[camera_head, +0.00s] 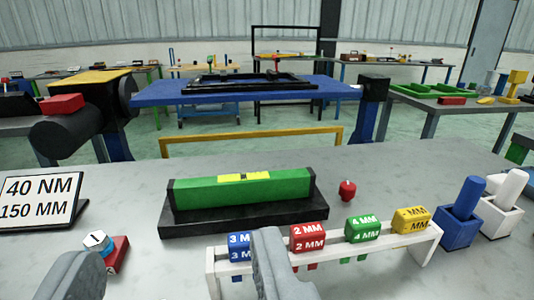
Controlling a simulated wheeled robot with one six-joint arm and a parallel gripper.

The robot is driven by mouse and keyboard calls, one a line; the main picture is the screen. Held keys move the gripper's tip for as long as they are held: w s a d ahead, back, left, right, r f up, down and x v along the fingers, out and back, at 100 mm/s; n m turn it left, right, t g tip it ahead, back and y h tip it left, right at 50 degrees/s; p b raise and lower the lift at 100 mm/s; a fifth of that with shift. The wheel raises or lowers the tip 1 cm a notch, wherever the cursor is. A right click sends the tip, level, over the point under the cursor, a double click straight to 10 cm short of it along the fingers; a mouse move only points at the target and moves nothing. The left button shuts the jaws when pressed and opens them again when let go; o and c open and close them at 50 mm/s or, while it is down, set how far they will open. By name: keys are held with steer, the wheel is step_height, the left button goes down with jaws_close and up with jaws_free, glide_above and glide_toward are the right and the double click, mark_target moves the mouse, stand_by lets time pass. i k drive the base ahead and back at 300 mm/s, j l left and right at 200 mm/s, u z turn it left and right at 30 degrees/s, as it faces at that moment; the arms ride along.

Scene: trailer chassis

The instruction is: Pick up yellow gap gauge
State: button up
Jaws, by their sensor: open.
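The yellow gap gauge (411,220) is a small block marked MM, its number hard to read. It sits at the right end of a white rack (375,258). Blue (239,243), red (309,237) and green (362,229) gauges sit to its left in the same rack. My gripper (178,246) is open, with its two grey fingers at the bottom left and centre. No object shows held between them. The yellow gauge is well to the right of both fingers. The right finger hides part of the rack between the blue and red gauges.
A green level (243,190) on a black base lies behind the rack. A red knob (347,190) stands right of it. Blue (463,212) and white (502,204) holders stand right of the rack. A sign (40,200) and a red block (117,254) are at left.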

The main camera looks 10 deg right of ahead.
mark_target(409, 220)
steer(key=u, duration=0.35)
steer(key=z, duration=1.25)
